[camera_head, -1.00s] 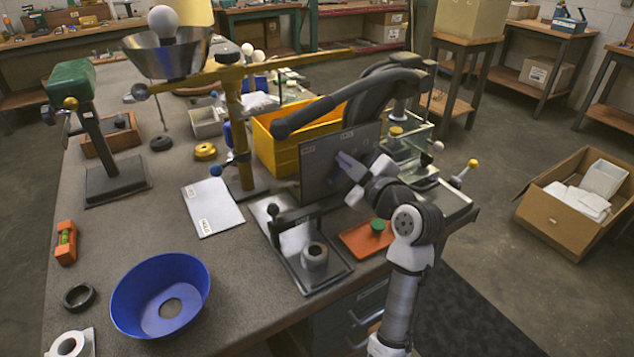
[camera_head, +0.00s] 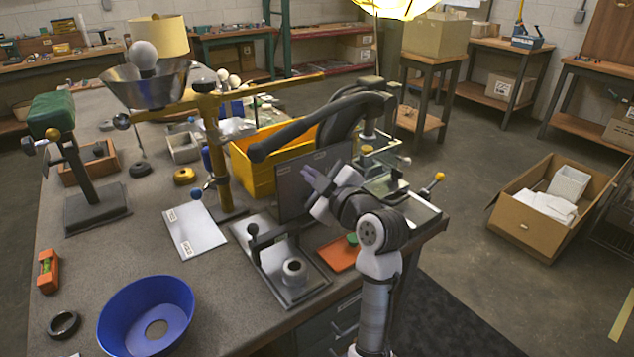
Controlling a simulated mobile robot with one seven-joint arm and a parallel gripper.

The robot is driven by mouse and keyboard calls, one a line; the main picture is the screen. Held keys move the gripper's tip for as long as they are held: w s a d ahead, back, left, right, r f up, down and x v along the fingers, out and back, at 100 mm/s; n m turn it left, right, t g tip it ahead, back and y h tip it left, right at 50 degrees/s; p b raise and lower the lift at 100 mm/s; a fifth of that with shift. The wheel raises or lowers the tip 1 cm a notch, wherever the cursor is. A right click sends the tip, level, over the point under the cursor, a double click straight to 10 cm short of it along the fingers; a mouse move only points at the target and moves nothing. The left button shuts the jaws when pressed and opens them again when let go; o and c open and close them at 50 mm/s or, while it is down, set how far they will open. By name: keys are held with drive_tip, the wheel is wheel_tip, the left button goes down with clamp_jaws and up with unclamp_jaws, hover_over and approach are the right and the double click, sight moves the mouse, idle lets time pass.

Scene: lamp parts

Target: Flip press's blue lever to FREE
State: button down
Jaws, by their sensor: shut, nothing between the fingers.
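A black press (camera_head: 330,110) with a long padded handle stands at the bench's right side. Its dark upright panel (camera_head: 290,195) has two small white labels along the top, too small to read surely. My gripper (camera_head: 312,178) is in front of this panel, pointing up and left, its fingers shut and empty. I cannot make out a blue lever on the panel; my gripper and wrist cover part of it. Whether the fingers touch the panel cannot be told.
A yellow bin (camera_head: 252,172) is behind the panel. A black fixture with a grey ring (camera_head: 294,270) and an orange tray (camera_head: 338,256) lie in front. A labelled pale plate (camera_head: 193,230) and blue bowl (camera_head: 147,318) are left. A cardboard box (camera_head: 530,228) is on the floor right.

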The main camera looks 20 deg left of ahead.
drive_tip(key=b+v, duration=0.2)
drive_tip(key=v, duration=0.7)
drive_tip(key=shift+d, duration=0.4)
drive_tip(key=shift+s, duration=0.15)
drive_tip(key=shift+f, duration=0.1)
